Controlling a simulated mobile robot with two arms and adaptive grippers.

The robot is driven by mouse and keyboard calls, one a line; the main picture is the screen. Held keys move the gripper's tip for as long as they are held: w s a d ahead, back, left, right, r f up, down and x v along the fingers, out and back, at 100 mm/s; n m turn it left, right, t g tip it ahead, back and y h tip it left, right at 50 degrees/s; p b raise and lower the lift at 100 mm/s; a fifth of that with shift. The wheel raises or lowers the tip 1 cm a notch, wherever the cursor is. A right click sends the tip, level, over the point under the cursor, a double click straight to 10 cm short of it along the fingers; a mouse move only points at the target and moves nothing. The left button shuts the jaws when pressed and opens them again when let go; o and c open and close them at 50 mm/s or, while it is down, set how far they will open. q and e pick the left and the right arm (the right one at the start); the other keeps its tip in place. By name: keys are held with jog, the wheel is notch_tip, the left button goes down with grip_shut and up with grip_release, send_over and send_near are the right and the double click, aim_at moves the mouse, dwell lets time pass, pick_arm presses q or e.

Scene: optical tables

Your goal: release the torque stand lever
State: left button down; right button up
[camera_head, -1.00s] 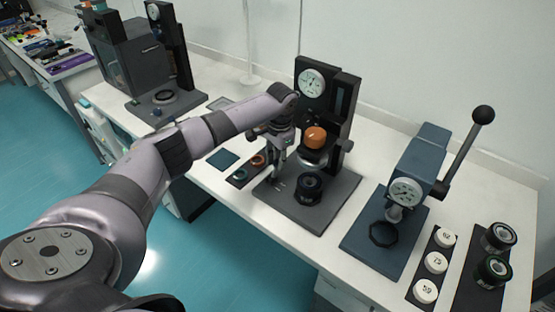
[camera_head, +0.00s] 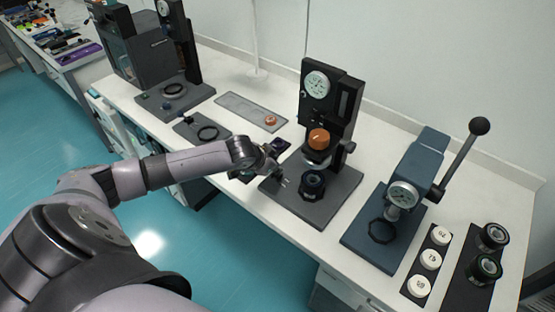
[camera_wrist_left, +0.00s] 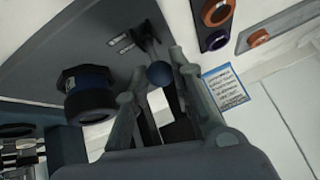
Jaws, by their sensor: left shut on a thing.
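The dark torque stand (camera_head: 318,205) with a dial gauge and orange knob (camera_head: 318,139) stands in the middle of the bench. A black cylindrical piece (camera_head: 312,185) sits on its base; it also shows in the left wrist view (camera_wrist_left: 87,92). My left gripper (camera_head: 281,179) is at the left edge of that base. In the left wrist view, a short lever with a dark blue ball knob (camera_wrist_left: 160,73) rises from the plate beside small labels. The left fingers (camera_wrist_left: 158,88) are shut on this lever at its ball. The lever is too small to make out in the head view.
A blue press (camera_head: 425,160) with a long ball-ended handle (camera_head: 463,155) stands to the right. White numbered discs (camera_head: 430,259) and two black cylinders (camera_head: 487,268) lie beyond it. A grey strip (camera_head: 245,110) and another instrument (camera_head: 175,95) are to the left.

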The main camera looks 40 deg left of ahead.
pick_arm(q)
jog(key=s+f+t+b, duration=0.1)
jog(key=s+t+b, duration=0.1)
jog(key=t+b, duration=0.1)
jog(key=shift+f, duration=0.2)
jog(key=shift+s+a+t+b, duration=0.1)
jog(key=shift+s+t+b, duration=0.2)
jog(key=shift+t+b, duration=0.75)
jog(key=c, duration=1.4)
grip_release()
jog(key=v, duration=1.2)
jog(key=shift+r, duration=0.15)
jog(key=shift+a, duration=0.15)
